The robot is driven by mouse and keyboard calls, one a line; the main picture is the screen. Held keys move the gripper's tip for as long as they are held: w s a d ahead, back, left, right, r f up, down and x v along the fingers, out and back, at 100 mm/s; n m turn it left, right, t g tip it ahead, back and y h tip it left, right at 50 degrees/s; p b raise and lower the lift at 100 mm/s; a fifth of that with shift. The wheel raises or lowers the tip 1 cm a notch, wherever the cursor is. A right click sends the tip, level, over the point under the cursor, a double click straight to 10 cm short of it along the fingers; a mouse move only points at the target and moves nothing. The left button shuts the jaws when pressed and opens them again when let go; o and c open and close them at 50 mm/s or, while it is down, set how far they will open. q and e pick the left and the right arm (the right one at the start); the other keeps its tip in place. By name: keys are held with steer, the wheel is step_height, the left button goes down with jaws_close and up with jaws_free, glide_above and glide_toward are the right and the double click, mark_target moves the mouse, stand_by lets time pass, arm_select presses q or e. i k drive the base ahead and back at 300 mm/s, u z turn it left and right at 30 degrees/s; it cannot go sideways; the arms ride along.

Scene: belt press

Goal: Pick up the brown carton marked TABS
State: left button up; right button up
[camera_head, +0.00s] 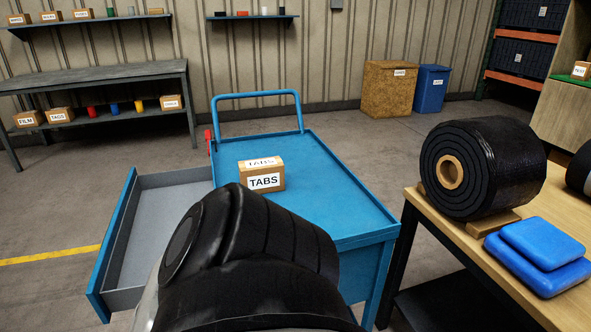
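The brown carton marked TABS (262,178) stands upright on the top of a blue cart (335,205), near the middle of the picture. Its label shows on the front face and on the top. A large black rounded arm part of mine fills the bottom middle and covers the near part of the cart top, just in front of the carton. Neither of my grippers shows in the head view, so nothing is seen holding the carton.
The cart has an open, empty drawer (160,225) on its left and a blue handle (256,95) at the back. A wooden table (448,215) at right bears a black roll (485,165) and blue pads (540,250). The cart top right of the carton is clear.

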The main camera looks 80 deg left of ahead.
mark_target(265, 175)
steer(key=u, duration=1.9)
steer(key=i, duration=0.25)
